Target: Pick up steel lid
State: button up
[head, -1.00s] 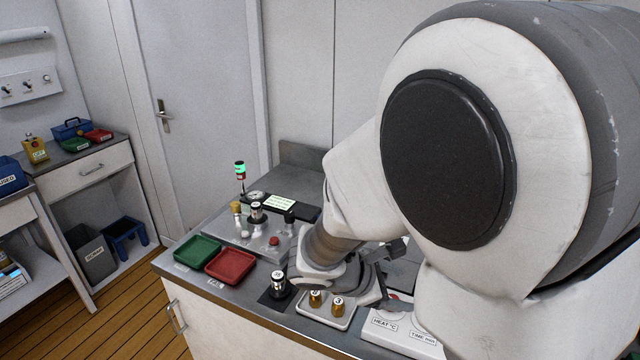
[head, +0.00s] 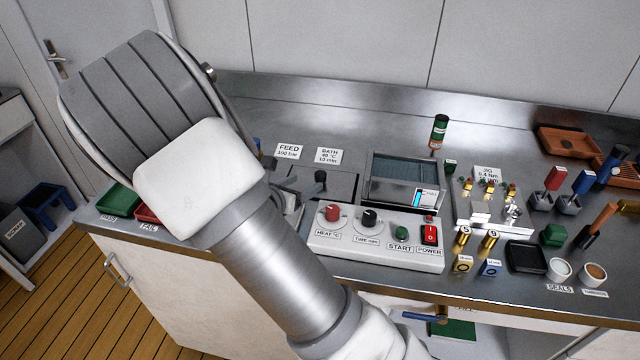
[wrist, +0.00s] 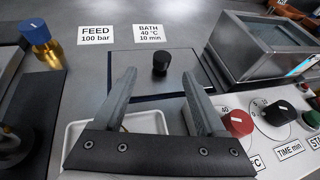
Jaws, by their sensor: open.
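The steel lid (head: 342,187) lies flat on the bench as a grey plate with a black knob, left of the bath with the glass-like top. In the wrist view the lid (wrist: 130,88) is straight ahead, its black knob (wrist: 160,62) upright between and beyond my fingertips. My gripper (wrist: 158,75) is open and empty, one finger on each side of the knob's line. In the head view my gripper (head: 291,190) is at the lid's left side, partly hidden by my arm.
The control panel (head: 375,246) with knobs and switches stands in front of the lid. The open bath (head: 402,183) is close on the right. A white tray (wrist: 84,131) is below my gripper.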

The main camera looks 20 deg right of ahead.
aim_at(320, 175)
jog(key=x, duration=0.3)
jog(key=shift+d, duration=0.1)
jog(key=shift+b+x, duration=0.35)
jog(key=shift+x, duration=2.35)
jog(key=shift+s+d+r, duration=0.1)
grip_shut()
